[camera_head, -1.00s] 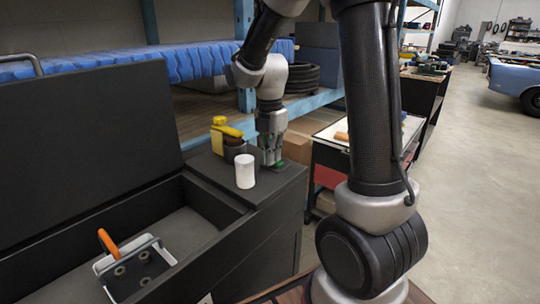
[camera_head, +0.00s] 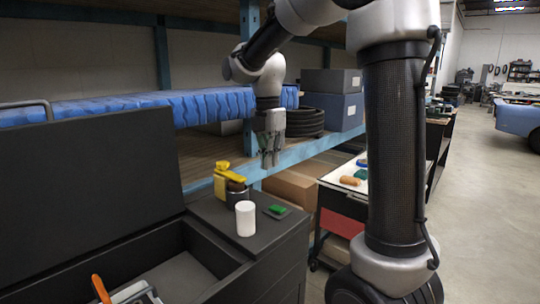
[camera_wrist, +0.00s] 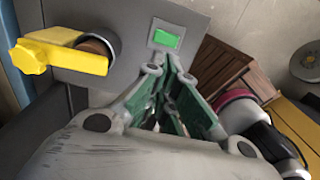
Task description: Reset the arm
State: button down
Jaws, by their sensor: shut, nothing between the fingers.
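My gripper (camera_head: 270,160) hangs in the air above the far end of the dark chest's top (camera_head: 258,240), pointing down. Its fingers are shut and empty; they also show at close range in the wrist view (camera_wrist: 168,72). A green block (camera_head: 277,208) on a small grey plate lies on the chest top below the gripper, apart from it. The green block (camera_wrist: 165,38) shows just beyond the fingertips in the wrist view.
A white cylinder (camera_head: 246,219), a dark cup (camera_head: 236,193) and a yellow object (camera_head: 222,182) stand on the chest top. The open lid (camera_head: 90,190) rises at left. Blue shelving (camera_head: 300,150) with tires (camera_head: 304,122) is behind the gripper. A cart (camera_head: 343,205) stands to the right.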

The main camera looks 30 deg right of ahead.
jog(key=shift+w+r, duration=0.1)
jog(key=shift+r, duration=0.6)
